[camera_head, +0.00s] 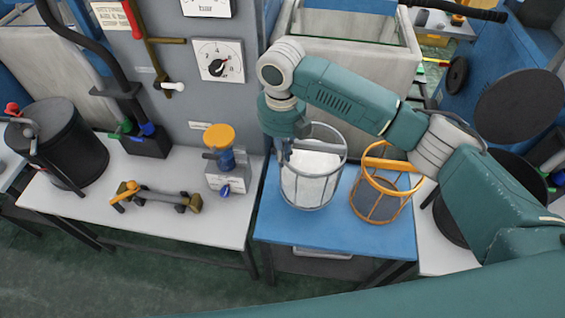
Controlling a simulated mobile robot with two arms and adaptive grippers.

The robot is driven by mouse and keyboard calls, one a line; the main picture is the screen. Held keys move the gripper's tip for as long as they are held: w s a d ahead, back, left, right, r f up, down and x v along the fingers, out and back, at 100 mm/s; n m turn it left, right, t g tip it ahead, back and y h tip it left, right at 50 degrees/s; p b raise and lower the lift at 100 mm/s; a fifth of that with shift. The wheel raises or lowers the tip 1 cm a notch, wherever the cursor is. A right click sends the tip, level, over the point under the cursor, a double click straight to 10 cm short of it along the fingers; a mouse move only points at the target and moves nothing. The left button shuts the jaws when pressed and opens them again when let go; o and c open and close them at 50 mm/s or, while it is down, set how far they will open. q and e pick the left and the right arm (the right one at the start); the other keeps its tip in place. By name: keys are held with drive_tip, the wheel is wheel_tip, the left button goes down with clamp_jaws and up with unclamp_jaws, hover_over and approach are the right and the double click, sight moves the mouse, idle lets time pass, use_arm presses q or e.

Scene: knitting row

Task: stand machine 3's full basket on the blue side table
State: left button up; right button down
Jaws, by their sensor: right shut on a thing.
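A grey wire basket (311,188) filled with white material is upright at the left part of the blue side table (330,233). It appears to stand on the tabletop, though I cannot tell whether its bottom fully touches. My right gripper (286,155) points down at the left side of the basket's rim and is shut on it. The fingertips are partly hidden by the wrist and rim. An orange basket (384,192) that looks empty stands to its right on the same table. My left gripper is not in view.
A white table (215,220) to the left holds an orange-topped blue device (220,145), a tool with an orange handle (150,195) and a black drum (60,145). A grey cabinet with a dial (218,61) stands behind. The blue table's front strip is clear.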

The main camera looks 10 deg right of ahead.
wheel_tip(320, 180, down, 5)
drive_tip(key=shift+r+p, duration=0.2)
drive_tip(key=shift+p, duration=0.2)
drive_tip(key=shift+f, duration=0.15)
drive_tip(key=c, duration=1.9)
unclamp_jaws()
